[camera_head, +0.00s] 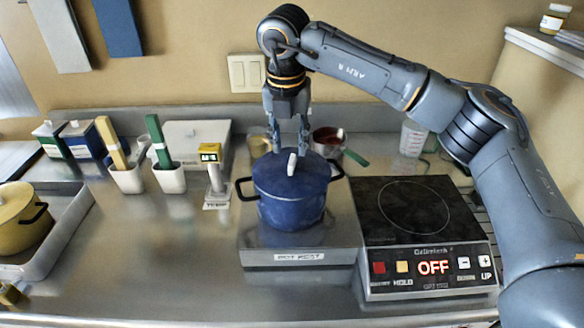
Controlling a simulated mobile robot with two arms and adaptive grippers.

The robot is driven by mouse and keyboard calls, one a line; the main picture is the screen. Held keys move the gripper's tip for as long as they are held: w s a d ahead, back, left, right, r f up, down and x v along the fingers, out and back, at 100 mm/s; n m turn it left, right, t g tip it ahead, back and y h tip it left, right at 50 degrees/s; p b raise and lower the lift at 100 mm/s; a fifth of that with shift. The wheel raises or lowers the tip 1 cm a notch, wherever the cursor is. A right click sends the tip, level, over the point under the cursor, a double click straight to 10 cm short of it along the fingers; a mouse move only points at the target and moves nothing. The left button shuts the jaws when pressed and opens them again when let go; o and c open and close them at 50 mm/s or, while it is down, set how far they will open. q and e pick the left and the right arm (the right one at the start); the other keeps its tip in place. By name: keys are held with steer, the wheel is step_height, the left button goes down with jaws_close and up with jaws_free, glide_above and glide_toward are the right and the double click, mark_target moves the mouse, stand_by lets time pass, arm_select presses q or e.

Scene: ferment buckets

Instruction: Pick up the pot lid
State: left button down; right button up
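The blue pot lid (268,174) sits on the blue pot (291,210), with a small white knob (292,163) on top. The pot has two black side handles and stands on a metal plate (262,257) labelled "POT REST". My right gripper (289,152) points down at the lid from above. Its two fingers are apart, with their tips close to the knob. I cannot tell whether they touch the lid. My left gripper is not in view.
A hot plate (413,211) reading "OFF" stands right of the pot. A red-filled pan (329,140) is behind the pot. White holders with brushes (126,178) and a tray with a yellow pot (21,221) are left. The counter's front left is mostly clear.

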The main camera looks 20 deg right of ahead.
mark_target(292, 160)
steer(key=shift+d+f+p, duration=0.1)
steer(key=shift+f+p, duration=0.25)
steer(key=shift+f, duration=0.05)
steer(key=f, duration=0.1)
steer(key=f+p, duration=0.1)
steer(key=f, duration=0.1)
steer(key=shift+w+d+f+p, duration=0.25)
steer(key=shift+w+p, duration=0.05)
steer(key=shift+p, duration=0.05)
steer(key=shift+w+f, duration=0.1)
steer(key=shift+f, duration=0.35)
steer(key=shift+c, duration=0.2)
jaws_close()
